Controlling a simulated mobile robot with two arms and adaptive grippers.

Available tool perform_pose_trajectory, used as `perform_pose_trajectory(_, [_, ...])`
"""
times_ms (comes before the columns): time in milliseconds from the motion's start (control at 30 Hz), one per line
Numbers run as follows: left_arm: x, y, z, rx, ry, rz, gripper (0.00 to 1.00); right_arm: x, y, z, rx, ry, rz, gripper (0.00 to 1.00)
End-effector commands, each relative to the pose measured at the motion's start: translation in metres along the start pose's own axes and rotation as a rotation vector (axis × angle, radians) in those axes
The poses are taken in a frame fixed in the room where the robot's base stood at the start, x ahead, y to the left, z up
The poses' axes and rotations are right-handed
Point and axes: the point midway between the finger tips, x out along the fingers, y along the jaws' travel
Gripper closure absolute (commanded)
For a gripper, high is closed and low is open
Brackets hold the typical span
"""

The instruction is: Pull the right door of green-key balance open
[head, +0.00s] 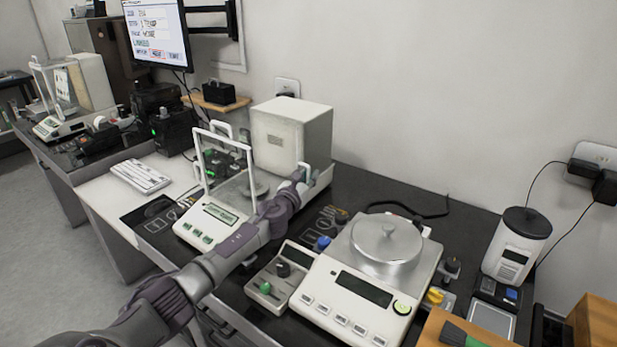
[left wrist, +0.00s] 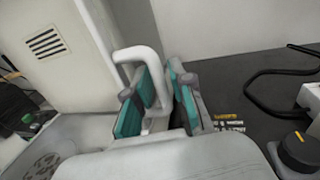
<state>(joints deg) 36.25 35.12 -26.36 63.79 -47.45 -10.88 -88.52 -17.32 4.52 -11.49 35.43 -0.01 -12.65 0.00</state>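The green-key balance (head: 208,226) stands mid-table, with green keys, a display and a glass draft shield in front of a tall white housing (head: 292,138). My left arm reaches across its right side, and my left gripper (head: 300,181) is at the side by the housing. In the left wrist view, a white bow handle (left wrist: 137,54) rises at the teal-padded fingers of my left gripper (left wrist: 164,92). One handle leg runs down between the fingers, which stand apart with a dark gap at the right pad. The right door's pane is mostly hidden by my arm. My right gripper is out of view.
A second balance with a steel-lidded pan (head: 386,245) and a small knob box (head: 279,279) stand close to the right of my forearm. A white canister (head: 517,245) is farther right. A keyboard (head: 140,176) lies left. A black cable (head: 410,209) crosses the tabletop behind.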

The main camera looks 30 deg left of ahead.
Motion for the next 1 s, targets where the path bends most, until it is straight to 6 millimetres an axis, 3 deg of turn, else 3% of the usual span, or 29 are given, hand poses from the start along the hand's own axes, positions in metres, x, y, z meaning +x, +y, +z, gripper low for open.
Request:
perform_pose_trajectory(267, [-0.012, 0.002, 0.000, 0.004, -0.002, 0.001, 0.77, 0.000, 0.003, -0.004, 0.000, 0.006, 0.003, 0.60])
perform_pose_trajectory(700, [-0.094, 0.000, -0.002, 0.002, 0.003, -0.003, 0.77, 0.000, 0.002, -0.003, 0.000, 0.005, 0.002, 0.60])
perform_pose_trajectory(1000, [-0.120, 0.000, 0.000, -0.001, 0.000, 0.000, 0.77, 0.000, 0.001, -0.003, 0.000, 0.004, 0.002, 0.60])
